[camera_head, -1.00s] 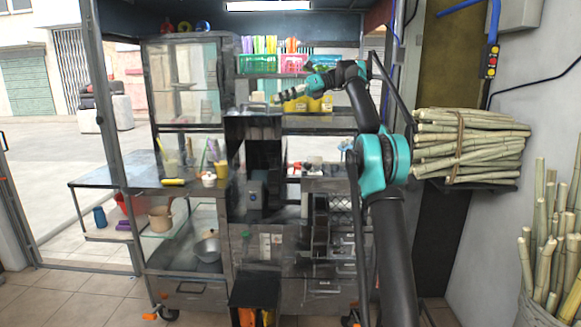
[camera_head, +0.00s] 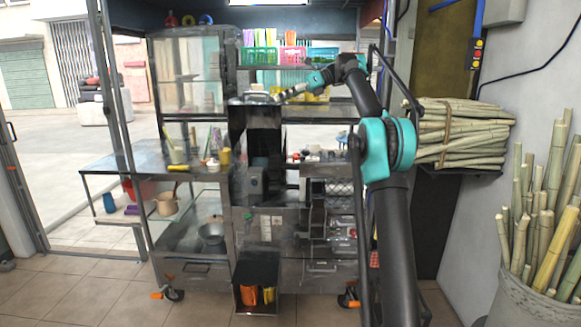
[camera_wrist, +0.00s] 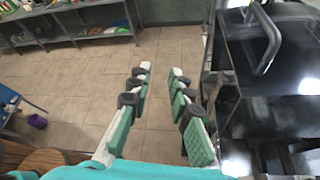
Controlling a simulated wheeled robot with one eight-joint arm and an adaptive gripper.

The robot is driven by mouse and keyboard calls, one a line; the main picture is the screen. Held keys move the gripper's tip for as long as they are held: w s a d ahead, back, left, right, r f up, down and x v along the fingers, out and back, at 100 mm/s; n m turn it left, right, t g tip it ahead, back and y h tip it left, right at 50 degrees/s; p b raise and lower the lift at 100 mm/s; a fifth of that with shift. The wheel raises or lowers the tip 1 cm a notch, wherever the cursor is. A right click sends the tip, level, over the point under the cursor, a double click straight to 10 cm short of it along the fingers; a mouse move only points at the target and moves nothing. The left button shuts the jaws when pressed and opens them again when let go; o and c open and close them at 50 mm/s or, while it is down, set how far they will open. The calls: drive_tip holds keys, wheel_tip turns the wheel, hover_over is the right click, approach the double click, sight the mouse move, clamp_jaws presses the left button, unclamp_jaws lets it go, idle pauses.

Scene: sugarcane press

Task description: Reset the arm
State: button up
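My gripper (camera_wrist: 160,110) shows in the wrist view with its two green-padded fingers apart and nothing between them. Bare tiled floor shows through the gap. In the head view my arm reaches up and left in front of the dark metal press cart (camera_head: 262,185), and its gripper end (camera_head: 280,97) is near the upper shelf, small and partly unclear against the things behind it. In the wrist view a dark glossy metal surface with a grey handle (camera_wrist: 265,40) lies to the right of the fingers, apart from them.
Bundled cane (camera_head: 462,130) lies on a wall shelf at right, close to my arm. Cane stalks stand in a bin (camera_head: 530,300) at lower right. Baskets (camera_head: 292,56) sit on the cart's upper shelf. A side table (camera_head: 110,165) is at left. Floor in front is clear.

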drive_tip(key=s+d+f+n+t+h, duration=0.1)
drive_tip(key=s+d+f+n+h, duration=0.15)
drive_tip(key=s+f, duration=0.45)
drive_tip(key=s+d+f+n+t+h, duration=0.15)
drive_tip(key=s+d+f+n, duration=0.25)
drive_tip(key=f, duration=0.6)
drive_tip(key=s+d+f+n+t+h, duration=0.1)
drive_tip(key=s+d+f+n+h, duration=0.3)
drive_tip(key=f, duration=0.5)
drive_tip(key=s+d+f+n+t+h, duration=0.1)
drive_tip(key=s+d+f+n, duration=0.4)
drive_tip(key=s+f, duration=0.7)
drive_tip(key=s+d+f+n+t+h, duration=0.1)
drive_tip(key=s+d+f+n+h, duration=0.3)
drive_tip(key=s+f, duration=0.8)
drive_tip(key=s+d+n, duration=0.1)
drive_tip(key=s+d, duration=0.1)
drive_tip(key=s, duration=0.3)
drive_tip(key=shift+s+d, duration=0.2)
drive_tip(key=shift+d, duration=0.05)
